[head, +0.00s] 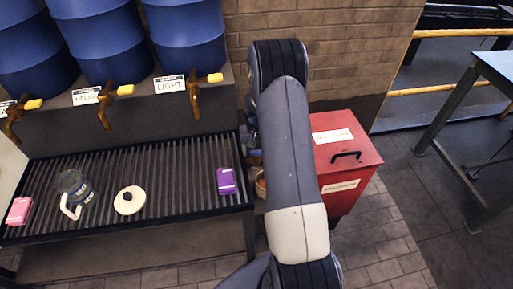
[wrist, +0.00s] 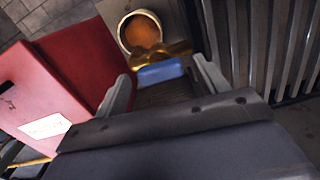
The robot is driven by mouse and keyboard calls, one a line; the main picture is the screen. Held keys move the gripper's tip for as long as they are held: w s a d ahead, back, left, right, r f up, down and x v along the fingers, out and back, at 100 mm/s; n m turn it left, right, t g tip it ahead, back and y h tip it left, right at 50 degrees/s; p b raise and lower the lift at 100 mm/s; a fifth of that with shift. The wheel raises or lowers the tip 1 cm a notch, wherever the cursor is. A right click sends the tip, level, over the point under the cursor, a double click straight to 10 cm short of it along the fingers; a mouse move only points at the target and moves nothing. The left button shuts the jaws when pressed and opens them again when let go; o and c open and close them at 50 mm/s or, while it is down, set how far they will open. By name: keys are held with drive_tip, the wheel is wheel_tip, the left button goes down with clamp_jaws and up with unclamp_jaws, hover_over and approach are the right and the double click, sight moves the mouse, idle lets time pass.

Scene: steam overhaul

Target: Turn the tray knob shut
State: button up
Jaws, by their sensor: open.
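The tray knob, a blue handle (wrist: 160,73) on a brass valve (wrist: 160,54), shows in the wrist view just beyond my gripper (wrist: 164,84). My gripper is open, with one finger to the left of the blue handle and one to the right. Gaps show on both sides, and I see no contact. I cannot tell whether the handle lies between the fingers or a little below them. In the head view my arm hides most of this spot. The slatted tray (head: 130,168) stands to the left of my arm.
A round pot of orange-brown contents (wrist: 140,32) sits below the valve. A red bin (head: 345,165) stands close right of my arm. Blue drums (head: 188,38) with brass taps stand behind the tray. A jug (head: 72,185), a round lid (head: 130,200) and a purple box (head: 227,181) are on the slats.

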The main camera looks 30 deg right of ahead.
drive_tip(key=c, duration=1)
drive_tip(key=shift+f+m+b, duration=0.1)
drive_tip(key=shift+m+b, duration=0.2)
drive_tip(key=shift+b, duration=0.05)
drive_tip(key=shift+f+m+b, duration=0.1)
drive_tip(key=shift+m+b, duration=0.7)
drive_tip(key=shift+m, duration=0.2)
drive_tip(key=m+b, duration=0.2)
drive_tip(key=m, duration=0.3)
drive_tip(key=shift+b, duration=0.35)
drive_tip(key=m+b, duration=0.1)
drive_tip(key=m, duration=0.4)
drive_tip(key=m+b, duration=0.1)
drive_tip(key=m, duration=0.3)
drive_tip(key=shift+r+m, duration=0.2)
drive_tip(key=shift+m, duration=0.1)
